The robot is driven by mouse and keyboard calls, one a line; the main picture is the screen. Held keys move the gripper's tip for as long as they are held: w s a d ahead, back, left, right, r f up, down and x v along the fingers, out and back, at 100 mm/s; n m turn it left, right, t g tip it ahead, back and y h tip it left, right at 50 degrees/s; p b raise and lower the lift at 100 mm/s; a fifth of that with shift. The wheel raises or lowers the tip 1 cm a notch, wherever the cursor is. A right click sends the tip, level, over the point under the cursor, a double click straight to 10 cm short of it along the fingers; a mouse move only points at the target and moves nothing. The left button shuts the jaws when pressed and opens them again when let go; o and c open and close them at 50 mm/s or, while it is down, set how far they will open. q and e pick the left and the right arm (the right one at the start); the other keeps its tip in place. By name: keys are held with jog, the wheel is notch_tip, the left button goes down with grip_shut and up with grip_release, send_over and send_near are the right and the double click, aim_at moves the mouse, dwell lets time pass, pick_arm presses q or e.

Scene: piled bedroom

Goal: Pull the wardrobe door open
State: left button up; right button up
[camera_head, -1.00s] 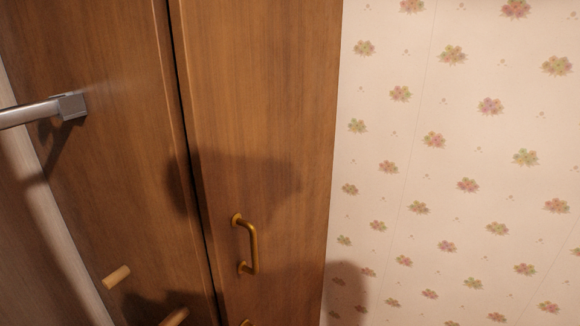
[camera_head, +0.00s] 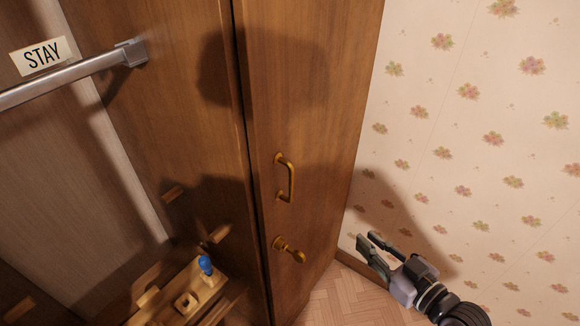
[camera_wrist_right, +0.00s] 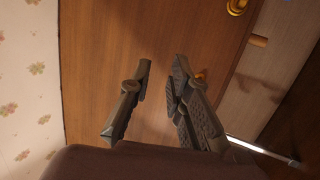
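The wooden wardrobe door (camera_head: 312,90) stands as a tall brown panel, with a dark gap along its left edge. It carries a brass bar handle (camera_head: 291,180) and, below that, a brass knob (camera_head: 289,250). My right gripper (camera_head: 366,241) is open and empty, right of the knob and in front of the papered wall, apart from the handle. In the right wrist view, the spread fingers (camera_wrist_right: 160,78) point at a wooden panel (camera_wrist_right: 150,35). Brass fittings show at the top (camera_wrist_right: 236,6) and partly behind a finger. My left gripper is not in view.
A wooden tray-like piece (camera_head: 205,296) with a blue item (camera_head: 205,265) is low inside. Flowered wall (camera_head: 470,150) closes the right side; parquet floor (camera_head: 340,298) shows below.

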jog(key=s+a+r+n+y+p, duration=0.1)
jog(key=s+a+r+n+y, duration=0.3)
jog(key=r, duration=0.8)
jog(key=m+p, duration=0.2)
jog(key=p, duration=0.4)
send_near(293, 181)
jog(key=shift+h, duration=0.3)
jog(key=x, duration=0.9)
jog(key=shift+w+a+r, duration=0.2)
jog(key=shift+a+r, duration=0.05)
jog(key=shift+r, duration=0.1)
jog(key=shift+w+a+f, duration=0.1)
jog(key=shift+w+a, duration=0.25)
jog(key=shift+w, duration=0.05)
jog(key=shift+c, duration=0.5)
grip_shut()
